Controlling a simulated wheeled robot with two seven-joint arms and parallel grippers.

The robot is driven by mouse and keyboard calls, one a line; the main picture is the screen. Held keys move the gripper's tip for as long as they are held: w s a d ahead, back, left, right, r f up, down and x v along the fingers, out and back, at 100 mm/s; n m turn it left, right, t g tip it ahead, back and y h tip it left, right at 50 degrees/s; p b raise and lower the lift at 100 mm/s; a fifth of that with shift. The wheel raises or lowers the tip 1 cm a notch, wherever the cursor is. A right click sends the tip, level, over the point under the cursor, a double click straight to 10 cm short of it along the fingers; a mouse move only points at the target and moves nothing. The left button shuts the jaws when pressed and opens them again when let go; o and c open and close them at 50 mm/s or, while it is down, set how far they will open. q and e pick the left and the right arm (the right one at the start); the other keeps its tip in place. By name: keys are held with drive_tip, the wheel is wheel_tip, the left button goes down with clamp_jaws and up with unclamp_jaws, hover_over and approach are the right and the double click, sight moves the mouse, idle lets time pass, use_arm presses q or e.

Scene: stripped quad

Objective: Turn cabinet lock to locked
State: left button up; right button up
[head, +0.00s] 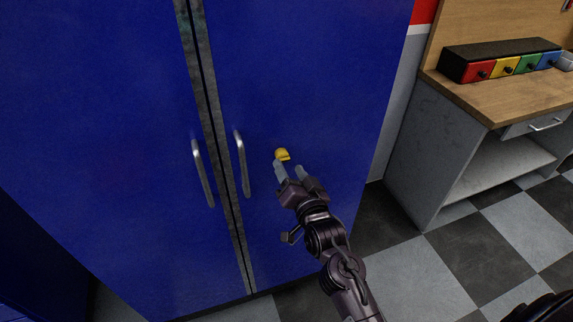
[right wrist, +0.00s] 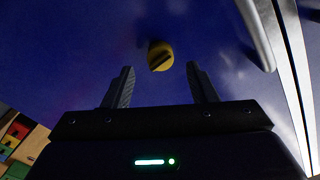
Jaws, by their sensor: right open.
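The tall blue cabinet (head: 290,60) has two doors with a vertical seam between them. A small round yellow lock (head: 282,154) sits on the right door, to the right of the handles. In the right wrist view the lock (right wrist: 160,56) shows a dark slanted bar across its face. My right gripper (head: 288,170) is open with nothing between its fingers, just below the lock in the head view. In the right wrist view the lock lies beyond the two fingertips (right wrist: 160,68), roughly midway between them, and seems apart from them. My left gripper is not in view.
Two metal handles, the left one (head: 202,172) and the right one (head: 241,163), stand out beside the seam. A wooden-topped workbench (head: 490,96) with a box of coloured drawers (head: 505,62) stands at the right. The checkered floor (head: 470,252) is clear there.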

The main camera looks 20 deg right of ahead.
drive_tip(key=shift+s+b, duration=0.35)
drive_tip(key=shift+s, duration=1.65)
